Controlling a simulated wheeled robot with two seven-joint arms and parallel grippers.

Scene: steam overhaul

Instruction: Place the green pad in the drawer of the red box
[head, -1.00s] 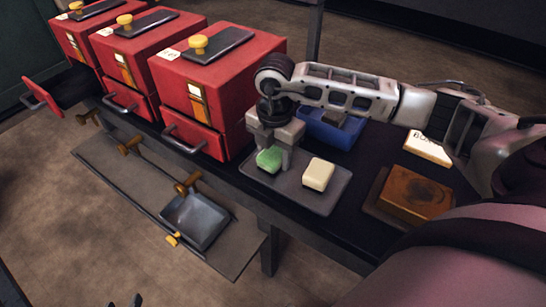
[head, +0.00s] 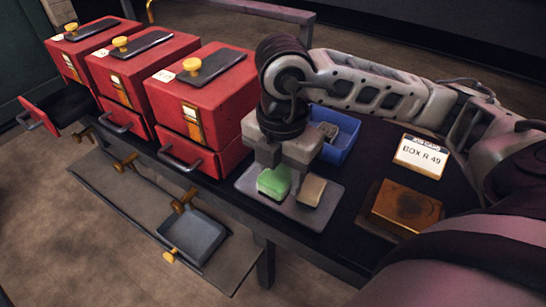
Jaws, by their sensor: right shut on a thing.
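The green pad (head: 273,181) is at the grey tray (head: 322,215) on the dark bench. My right gripper (head: 279,173) points down over it and is shut on it; I cannot tell whether the pad is clear of the tray. A cream pad (head: 311,190) sits just right of it, partly behind a finger. Three red boxes stand in a row: left (head: 78,58), middle (head: 140,72) and right (head: 212,98). The left box's drawer (head: 68,106) is pulled out. The other two drawers (head: 116,118) (head: 189,155) look closed. My left gripper is not seen.
A job card (head: 421,156) reads "BOX R 49". A brown block (head: 407,205) lies at the right. A blue bin (head: 338,140) stands behind the gripper. A lower shelf with a grey pan (head: 194,238) and yellow-knobbed handles (head: 180,201) runs below the bench's front.

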